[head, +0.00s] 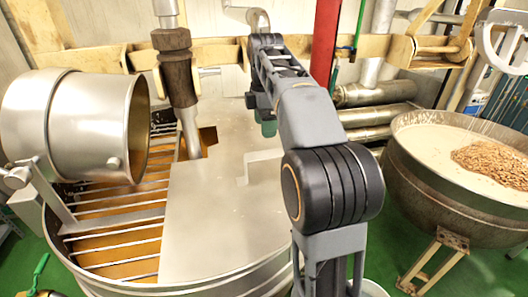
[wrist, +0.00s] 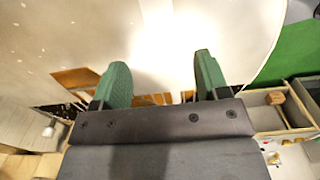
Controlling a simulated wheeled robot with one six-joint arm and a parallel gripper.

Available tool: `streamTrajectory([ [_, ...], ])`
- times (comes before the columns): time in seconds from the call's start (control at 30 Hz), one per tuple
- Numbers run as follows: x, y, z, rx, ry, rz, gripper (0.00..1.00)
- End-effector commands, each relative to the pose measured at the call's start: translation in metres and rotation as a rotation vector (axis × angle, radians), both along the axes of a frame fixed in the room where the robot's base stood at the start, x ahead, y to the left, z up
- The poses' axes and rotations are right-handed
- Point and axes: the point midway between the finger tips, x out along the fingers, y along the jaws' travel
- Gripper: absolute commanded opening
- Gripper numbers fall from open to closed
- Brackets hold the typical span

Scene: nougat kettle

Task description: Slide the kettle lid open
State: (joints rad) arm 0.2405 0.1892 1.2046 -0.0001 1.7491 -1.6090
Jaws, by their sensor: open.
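The kettle lid (head: 215,215) is a flat grey metal plate over the right part of the large round kettle (head: 150,289). A raised handle-like bracket (head: 262,166) stands on it. The left part of the kettle is uncovered, with bars over orange-brown contents (head: 115,245). My gripper (head: 266,127) is beyond the bracket, over the far part of the lid, partly hidden by my arm. In the wrist view my gripper (wrist: 160,78) has its two green fingers apart with nothing between them. The pale lid (wrist: 90,40) fills much of that view. Contact with the lid cannot be told.
A stirrer shaft (head: 178,75) passes down through a notch in the lid. A tilted metal drum (head: 75,125) hangs over the bars at left. A second kettle (head: 430,165) with pale contents and nuts stands at right. A red post (head: 325,45) rises behind my arm.

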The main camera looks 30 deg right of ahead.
Motion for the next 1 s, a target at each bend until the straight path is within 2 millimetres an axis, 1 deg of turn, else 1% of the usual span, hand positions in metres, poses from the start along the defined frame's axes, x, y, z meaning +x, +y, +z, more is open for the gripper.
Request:
streamTrajectory([
  [0.03, -0.001, 0.000, -0.013, 0.001, 0.003, -0.001, 0.68],
  [0.2, -0.001, 0.001, -0.043, 0.000, 0.002, 0.000, 0.68],
  [0.3, -0.001, 0.001, -0.057, 0.000, 0.002, 0.001, 0.68],
  [0.43, 0.000, 0.002, -0.071, 0.000, 0.000, 0.002, 0.68],
  [0.63, 0.000, 0.002, -0.082, 0.000, -0.001, 0.003, 0.68],
  [0.97, 0.000, 0.002, -0.083, 0.000, -0.001, 0.002, 0.68],
  [1.0, 0.000, 0.002, -0.083, 0.000, -0.001, 0.002, 0.64],
])
